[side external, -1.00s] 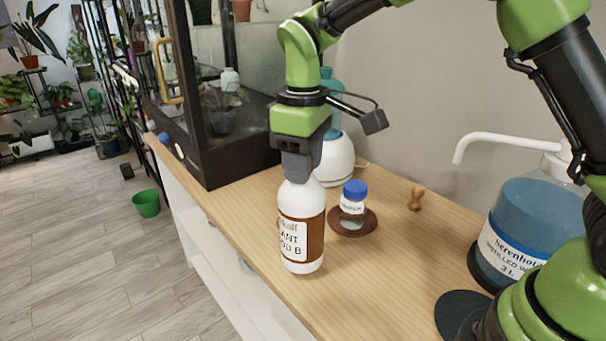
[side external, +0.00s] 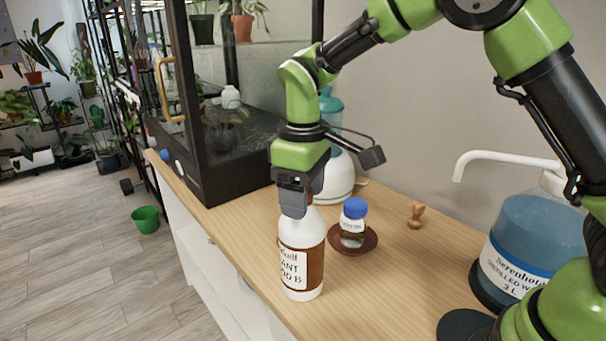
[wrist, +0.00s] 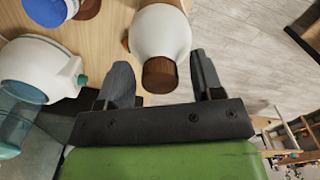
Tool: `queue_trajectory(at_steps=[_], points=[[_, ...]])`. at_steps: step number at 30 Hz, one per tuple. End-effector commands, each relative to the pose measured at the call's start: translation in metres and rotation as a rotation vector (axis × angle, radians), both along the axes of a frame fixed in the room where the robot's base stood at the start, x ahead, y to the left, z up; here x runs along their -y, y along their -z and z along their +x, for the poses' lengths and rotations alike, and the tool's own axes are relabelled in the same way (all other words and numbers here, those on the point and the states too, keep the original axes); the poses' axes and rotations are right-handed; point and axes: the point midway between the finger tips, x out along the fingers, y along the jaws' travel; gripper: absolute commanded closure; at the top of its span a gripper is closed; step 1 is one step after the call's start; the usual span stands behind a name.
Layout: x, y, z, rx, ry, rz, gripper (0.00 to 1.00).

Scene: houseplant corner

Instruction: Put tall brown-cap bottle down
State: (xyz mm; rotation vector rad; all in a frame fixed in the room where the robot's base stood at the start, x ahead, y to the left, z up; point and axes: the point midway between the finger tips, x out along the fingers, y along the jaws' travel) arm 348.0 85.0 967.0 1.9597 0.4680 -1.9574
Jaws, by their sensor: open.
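The tall white bottle (side external: 302,275) has a brown band and a label reading partly "ANT" and "OD B". It stands upright on the wooden counter (side external: 375,300), close to the front edge. Its brown cap (wrist: 160,75) shows in the wrist view, between the fingers of my gripper (wrist: 158,78). The fingers are apart, with a gap on each side of the cap. In the side view my gripper (side external: 293,200) is at the bottle's neck and hides most of the cap.
A blue-capped jar (side external: 353,222) sits on a brown saucer (side external: 368,246) right of the bottle. A small wooden object (side external: 415,216), a large water container (side external: 520,250) and a white-and-teal sprayer (side external: 335,178) stand farther off. A dark glass cabinet (side external: 240,175) is behind at left.

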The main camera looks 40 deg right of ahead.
Motion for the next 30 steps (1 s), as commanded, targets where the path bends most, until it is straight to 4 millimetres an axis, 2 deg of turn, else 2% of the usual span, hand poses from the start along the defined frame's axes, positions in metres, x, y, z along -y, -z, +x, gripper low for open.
queue_trajectory(at_steps=[5,12,16,21,30], points=[[0.0,-0.026,0.001,0.008,0.0,0.002,0.39],[0.0,-0.08,0.001,0.008,0.001,0.002,0.39],[0.0,-0.102,0.001,0.007,0.0,0.001,0.39],[0.0,-0.117,0.0,0.003,0.0,0.0,0.39],[0.002,-0.125,-0.004,0.011,0.012,0.005,0.39]])
